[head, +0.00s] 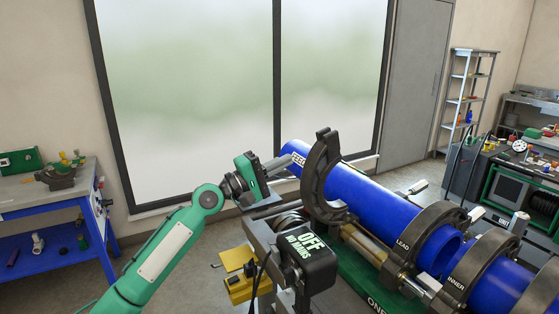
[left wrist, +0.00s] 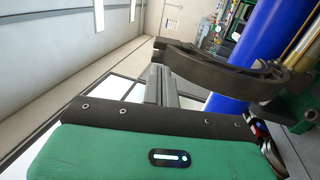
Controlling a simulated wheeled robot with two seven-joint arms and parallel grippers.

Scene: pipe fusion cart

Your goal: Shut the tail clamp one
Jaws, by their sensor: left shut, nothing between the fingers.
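The tail clamp is the dark half ring (head: 318,178) near the far left end of the blue pipe (head: 373,198). It stands up with one end pointing upward and its hollow side toward the pipe, so it looks open. My left gripper (head: 278,165) is shut and empty, just left of the half ring near the pipe end. In the left wrist view the grey fingers (left wrist: 160,88) lie close to the free end of the dark clamp arc (left wrist: 225,70); I cannot tell whether they touch. My right gripper is not in view.
The LEAD clamp (head: 425,233) and INNER clamp (head: 476,268) arch over the pipe at the right. A black box marked OFF (head: 305,258) stands in front of the tail clamp. A yellow block (head: 238,275) sits left of it. A blue workbench (head: 50,205) is at far left.

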